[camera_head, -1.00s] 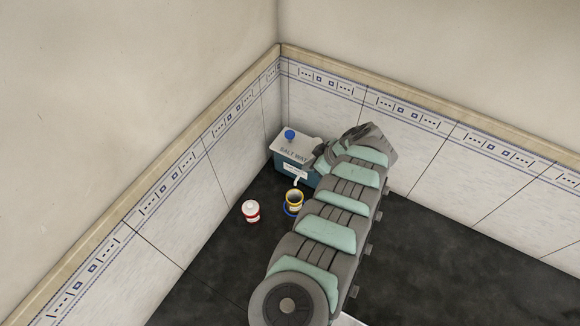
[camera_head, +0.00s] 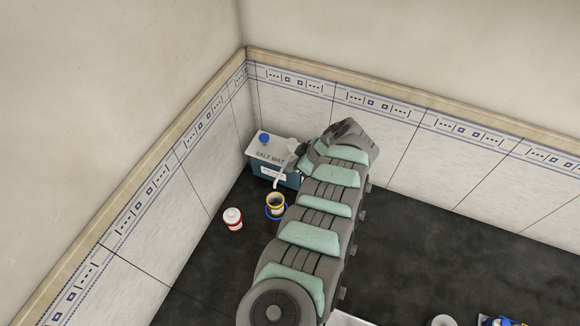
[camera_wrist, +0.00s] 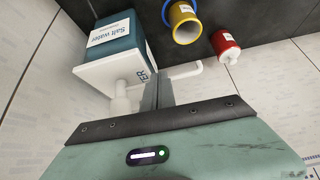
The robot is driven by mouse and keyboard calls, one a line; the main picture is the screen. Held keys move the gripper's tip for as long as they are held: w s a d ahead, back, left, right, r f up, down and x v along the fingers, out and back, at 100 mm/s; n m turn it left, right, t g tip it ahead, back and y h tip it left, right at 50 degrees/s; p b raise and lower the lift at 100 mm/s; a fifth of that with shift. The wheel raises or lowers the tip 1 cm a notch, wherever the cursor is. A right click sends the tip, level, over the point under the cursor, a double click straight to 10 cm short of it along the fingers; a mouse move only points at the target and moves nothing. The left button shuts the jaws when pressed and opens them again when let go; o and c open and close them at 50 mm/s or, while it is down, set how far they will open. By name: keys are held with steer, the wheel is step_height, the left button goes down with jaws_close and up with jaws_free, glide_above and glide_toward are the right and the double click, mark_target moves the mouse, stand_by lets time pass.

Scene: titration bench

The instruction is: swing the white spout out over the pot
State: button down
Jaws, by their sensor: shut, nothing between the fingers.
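The salt water box (camera_head: 264,171) is teal with a white lid. Its white spout (camera_head: 279,180) slants down, with its end just above the pot's far rim in the head view. In the wrist view the spout (camera_wrist: 187,72) is a bent tube emerging beside my fingers. The pot (camera_head: 275,204) has a yellow body, dark inside, with a blue ring around it; the wrist view shows it too (camera_wrist: 184,24). My gripper (camera_wrist: 157,92) is shut and empty, close beside the spout and the lid. Whether they touch, I cannot tell. My arm covers part of the box's right end.
A red-and-white bottle (camera_head: 232,219) stands left of the pot. A blue knob (camera_head: 264,139) sits on the box's lid. Tiled walls meet in a corner behind the box.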

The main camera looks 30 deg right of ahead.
steer(key=p+v, duration=0.1)
steer(key=v, duration=1.2)
steer(key=shift+r, duration=0.35)
steer(key=shift+d, duration=0.15)
